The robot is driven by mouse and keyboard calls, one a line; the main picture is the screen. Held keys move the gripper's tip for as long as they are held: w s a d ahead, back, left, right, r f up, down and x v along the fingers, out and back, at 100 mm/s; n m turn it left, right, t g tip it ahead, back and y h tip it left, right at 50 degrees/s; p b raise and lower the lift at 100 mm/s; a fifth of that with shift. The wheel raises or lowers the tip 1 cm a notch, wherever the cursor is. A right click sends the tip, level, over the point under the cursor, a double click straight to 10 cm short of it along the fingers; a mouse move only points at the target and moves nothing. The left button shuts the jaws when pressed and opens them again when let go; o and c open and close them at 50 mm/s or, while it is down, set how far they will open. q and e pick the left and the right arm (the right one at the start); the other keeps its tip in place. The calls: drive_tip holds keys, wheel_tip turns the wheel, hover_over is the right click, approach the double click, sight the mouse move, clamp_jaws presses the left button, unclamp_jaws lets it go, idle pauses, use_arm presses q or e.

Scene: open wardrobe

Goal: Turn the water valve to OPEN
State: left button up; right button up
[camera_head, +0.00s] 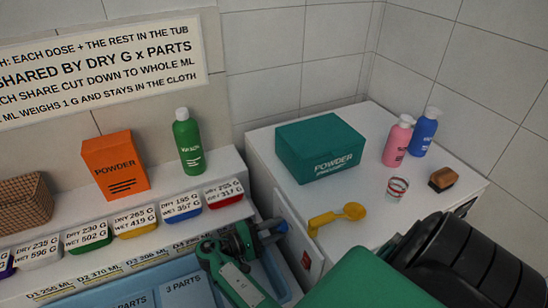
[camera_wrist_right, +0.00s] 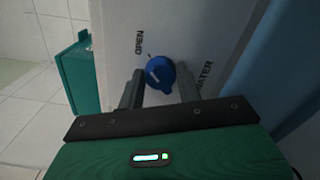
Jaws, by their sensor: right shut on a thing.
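The water valve is a round blue knob (camera_wrist_right: 160,72) on a white panel (camera_wrist_right: 120,20) in the right wrist view. The word OPEN is printed to its upper left and WATER to its right. The knob has a white mark and a narrower tip towards the lower side of the picture. My right gripper (camera_wrist_right: 161,90) is shut on the knob, with a dark finger on either side. In the head view my right gripper (camera_head: 268,230) is beside the white cabinet's side, with a bit of the blue knob (camera_head: 274,227) showing. My left gripper is not in view.
The white cabinet top (camera_head: 290,190) holds a teal powder box (camera_head: 320,150), pink (camera_head: 397,142) and blue (camera_head: 425,132) bottles, a yellow scoop (camera_head: 338,216), a striped cup (camera_head: 397,188) and a brush (camera_head: 442,179). A shelf at left holds an orange box (camera_head: 115,165), green bottle (camera_head: 188,142) and labelled tubs.

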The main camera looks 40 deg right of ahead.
drive_tip(key=o, duration=1)
drive_tip(key=shift+d, duration=0.1)
